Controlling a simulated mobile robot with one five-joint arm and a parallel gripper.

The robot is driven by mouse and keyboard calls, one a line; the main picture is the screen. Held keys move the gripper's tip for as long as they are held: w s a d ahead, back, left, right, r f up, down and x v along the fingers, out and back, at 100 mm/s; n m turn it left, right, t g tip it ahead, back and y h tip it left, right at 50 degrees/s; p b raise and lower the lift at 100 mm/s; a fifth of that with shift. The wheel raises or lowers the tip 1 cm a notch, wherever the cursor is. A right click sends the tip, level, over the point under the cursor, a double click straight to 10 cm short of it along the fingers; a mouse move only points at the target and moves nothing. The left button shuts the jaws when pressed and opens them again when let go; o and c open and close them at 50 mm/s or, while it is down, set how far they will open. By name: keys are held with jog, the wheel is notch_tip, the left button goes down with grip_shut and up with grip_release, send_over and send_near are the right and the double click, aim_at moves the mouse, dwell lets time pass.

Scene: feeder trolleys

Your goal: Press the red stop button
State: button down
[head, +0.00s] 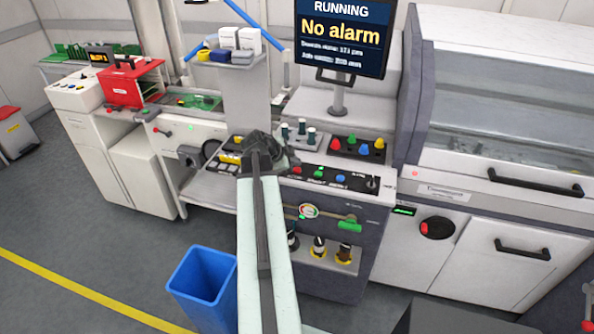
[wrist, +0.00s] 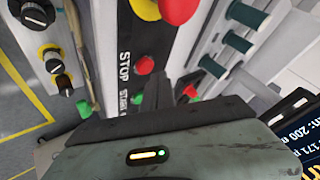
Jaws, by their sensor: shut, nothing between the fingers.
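The red stop button (wrist: 146,65) shows in the wrist view beside the word STOP on a black label strip, above a green button (wrist: 137,98) by a START label. In the head view it appears as the small red button (head: 297,170) at the left of the row on the machine's sloped front panel. My gripper (head: 262,146) is shut and empty, left of that button in the head view. In the wrist view the dark fingers (wrist: 160,92) lie close below the button in the picture; I cannot tell whether they touch anything.
Coloured knobs (head: 358,143) stand on a black panel behind. A screen (head: 340,32) reads "RUNNING, No alarm". A blue bin (head: 203,285) stands on the floor at front; grey floor is clear to its left.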

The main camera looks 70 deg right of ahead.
aim_at(295, 170)
jog(key=shift+f+b, duration=0.9)
dwell(0.6)
jog(key=shift+r, duration=0.1)
jog(key=shift+r+p, duration=0.8)
jog(key=shift+p, duration=0.1)
jog(key=shift+r, duration=0.1)
notch_tip(295, 170, up, 5)
jog(key=p, duration=0.5)
dwell(0.5)
